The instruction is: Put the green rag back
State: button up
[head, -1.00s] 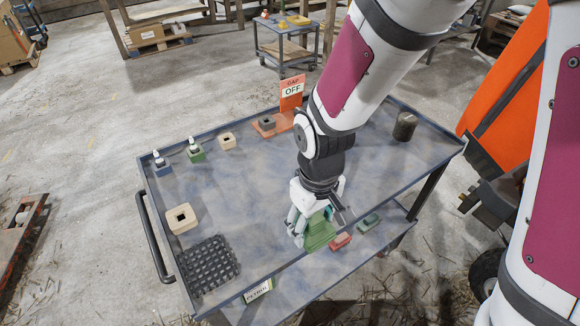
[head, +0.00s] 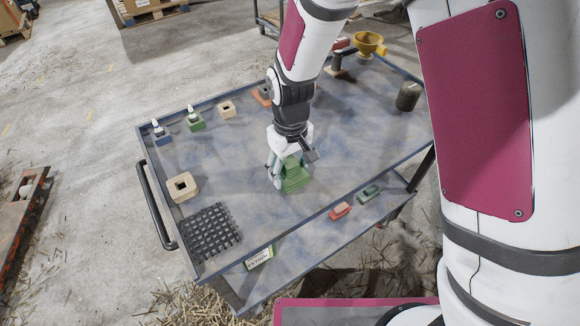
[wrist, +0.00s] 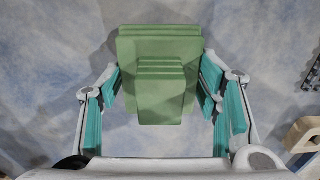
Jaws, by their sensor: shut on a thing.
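The green rag (head: 295,177) is a folded, stepped green bundle over the middle front part of the cart top. My gripper (head: 286,174) points down and is shut on the rag. In the wrist view the rag (wrist: 160,75) sits between the teal finger pads of my gripper (wrist: 161,88), with bluish tabletop around it. I cannot tell whether the rag touches the top or hangs just above it.
The cart top (head: 225,165) bears bottles on a blue block (head: 161,136) and a green block (head: 195,123), a holed wooden block (head: 182,187), a black grid mat (head: 208,233) and a dark cylinder (head: 408,96). A red block (head: 340,210) and a green block (head: 370,193) lie beyond the front rim.

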jog(key=shift+f, duration=0.15)
jog(key=o, duration=1.1)
